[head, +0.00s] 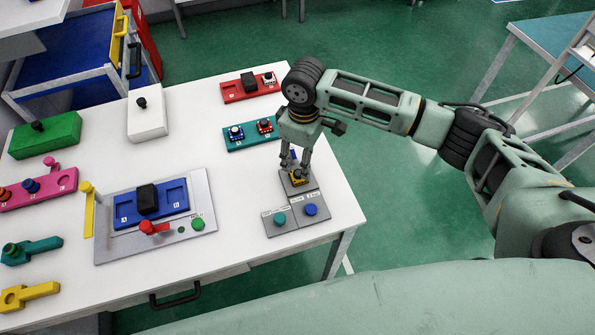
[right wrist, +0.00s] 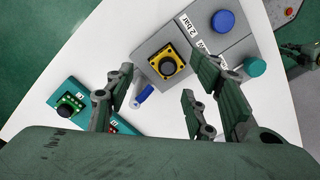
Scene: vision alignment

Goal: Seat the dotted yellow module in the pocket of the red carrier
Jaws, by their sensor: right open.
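The yellow module (head: 296,178), with a black round knob on top, sits on a grey panel at the table's right side. In the right wrist view the yellow module (right wrist: 158,53) shows between and beyond the fingers; its dots are too small to tell. My right gripper (head: 294,168) is open, pointing down, just above the module. Contact cannot be told. The red carrier (head: 233,98) lies at the table's far edge. It carries a black block in the middle and a light module at its right end.
The grey panel (head: 285,241) has a teal and a blue button in front of the module. A teal carrier (head: 236,145) with modules lies between panel and red carrier. A blue tray (head: 124,211) in a grey fixture stands left.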

